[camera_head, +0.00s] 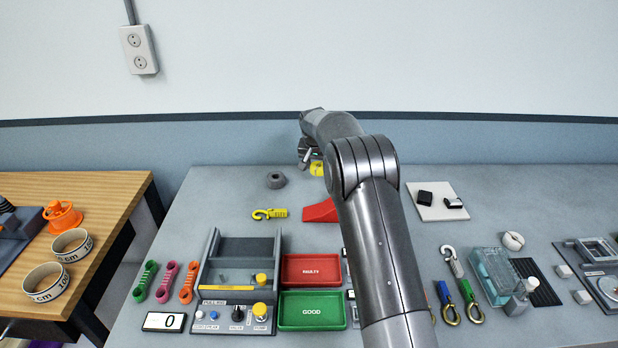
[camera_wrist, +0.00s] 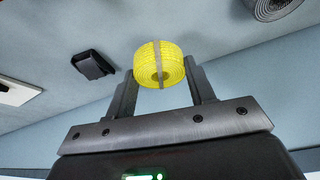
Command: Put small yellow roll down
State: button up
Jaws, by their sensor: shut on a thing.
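A small yellow roll (camera_wrist: 172,66) with a grey band around it is between the fingers of my gripper (camera_wrist: 161,82) in the wrist view. The gripper is shut on it. In the head view the yellow roll (camera_head: 317,168) shows only in part beside my gripper (camera_head: 309,160), near the back of the grey table (camera_head: 225,180). My own arm covers much of that area. Whether the roll touches the table I cannot tell.
A white plate (camera_head: 437,201) with black pieces lies right of my arm. A yellow hook (camera_head: 269,214), red tray (camera_head: 312,270) and green tray (camera_head: 312,311) are nearer the front. The back left of the table is clear.

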jog(key=a+f, duration=0.1)
jog(key=w+a+f, duration=0.1)
jog(key=a, duration=0.1)
jog(key=shift+w, duration=0.1)
jog(key=shift+f, duration=1.95)
jog(key=o, duration=1)
jog(key=shift+f, duration=0.15)
jog(key=shift+c, duration=0.2)
